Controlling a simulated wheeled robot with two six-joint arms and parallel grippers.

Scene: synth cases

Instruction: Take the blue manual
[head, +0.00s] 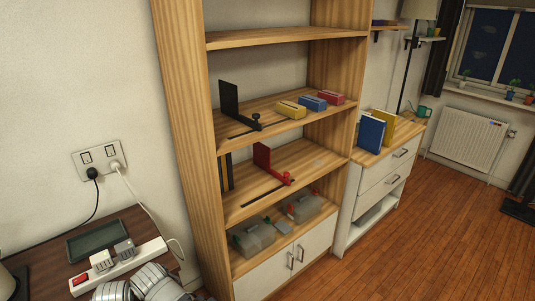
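The blue manual (370,133) stands upright on the wooden top of the white drawer cabinet (377,181), right of the bookcase. A yellow book (390,124) stands right behind it, partly hidden by it. I cannot tell whether the two touch. Neither of my grippers shows in the head view. Only grey-white rounded parts, probably of my own arm, show at the bottom left edge, far from the manual.
A wooden bookcase (183,130) holds a black bookend (230,104), yellow (291,110), blue (312,103) and red (331,97) boxes, a red bookend (264,158) and clear bins. A green mug (423,112) stands behind the books.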

